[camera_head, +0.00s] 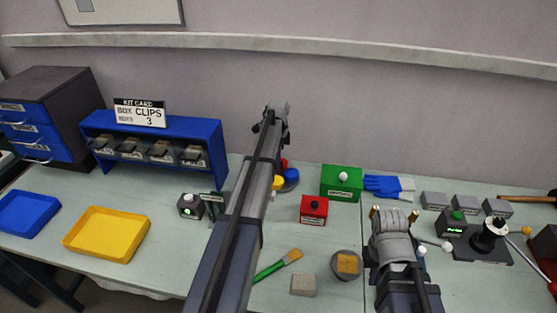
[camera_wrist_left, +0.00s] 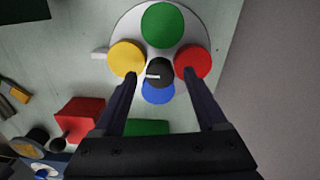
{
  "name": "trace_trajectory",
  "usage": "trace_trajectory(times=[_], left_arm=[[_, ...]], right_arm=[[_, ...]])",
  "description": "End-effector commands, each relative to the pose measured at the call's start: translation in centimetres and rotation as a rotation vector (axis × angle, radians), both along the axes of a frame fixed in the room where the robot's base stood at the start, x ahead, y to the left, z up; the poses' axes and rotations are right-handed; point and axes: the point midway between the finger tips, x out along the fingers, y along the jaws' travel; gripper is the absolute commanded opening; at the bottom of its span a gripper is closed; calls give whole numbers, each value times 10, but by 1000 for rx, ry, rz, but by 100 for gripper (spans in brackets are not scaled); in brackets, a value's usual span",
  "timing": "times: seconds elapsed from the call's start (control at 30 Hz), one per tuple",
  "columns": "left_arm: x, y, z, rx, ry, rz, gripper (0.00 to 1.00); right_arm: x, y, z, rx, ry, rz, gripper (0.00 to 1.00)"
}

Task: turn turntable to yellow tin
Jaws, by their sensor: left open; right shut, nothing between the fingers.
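The turntable (camera_wrist_left: 118,25) is a pale disc bearing a green tin (camera_wrist_left: 163,25), a yellow tin (camera_wrist_left: 127,58), a red tin (camera_wrist_left: 193,60) and a blue tin (camera_wrist_left: 158,93). Its black centre knob (camera_wrist_left: 160,72) has a white mark. A small pale block (camera_wrist_left: 100,53) is at the rim beside the yellow tin. My left gripper (camera_wrist_left: 160,84) is open, its fingers apart on either side of the blue tin in this view; contact cannot be told. The head view shows the yellow tin (camera_head: 278,182) and red tin (camera_head: 284,163) behind my left arm. My right gripper (camera_head: 394,215) is shut and empty.
A red box (camera_head: 313,209) and a green box (camera_head: 342,182) stand right of the turntable. A green-handled brush (camera_head: 277,265) and a grey block (camera_head: 303,285) lie in front. The blue clip rack (camera_head: 190,125) and yellow tray (camera_head: 107,234) are left.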

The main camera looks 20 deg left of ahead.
Motion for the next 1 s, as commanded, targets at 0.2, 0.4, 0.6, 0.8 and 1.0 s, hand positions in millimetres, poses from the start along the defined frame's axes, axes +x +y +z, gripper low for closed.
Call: trace_trajectory(times=[0.2,0.4,0.6,0.8,1.0], left_arm=[[0,0,29,0,0,0,74],[0,0,57,0,0,0,74],[0,0,72,0,0,0,74],[0,0,71,0,0,0,74],[0,0,71,0,0,0,74]], right_arm=[[0,0,29,0,0,1,0],[0,0,57,0,0,2,0],[0,0,72,0,0,2,0],[0,0,71,0,0,2,0],[0,0,71,0,0,2,0]])
